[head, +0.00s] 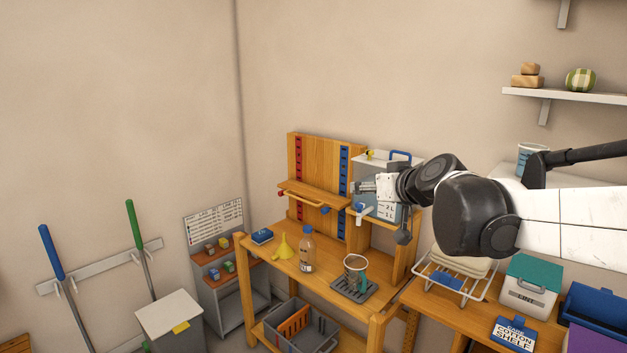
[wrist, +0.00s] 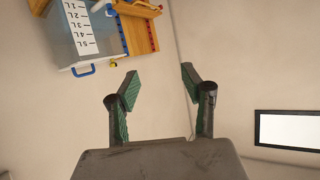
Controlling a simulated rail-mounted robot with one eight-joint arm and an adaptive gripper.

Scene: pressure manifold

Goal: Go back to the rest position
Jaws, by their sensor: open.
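My gripper (head: 366,187) is at the end of my arm, which reaches in from the right in the head view. It is in front of the clear tank (head: 383,208) above the wooden bench. In the wrist view my gripper (wrist: 158,85) is open, with its two green-padded fingers apart and nothing between them. Beyond the fingers is bare wall. The tank (wrist: 75,35), with a litre scale and a blue handle, is at the upper left of the wrist view, clear of the fingers.
A side table with bins is at the right. The wall space above is free.

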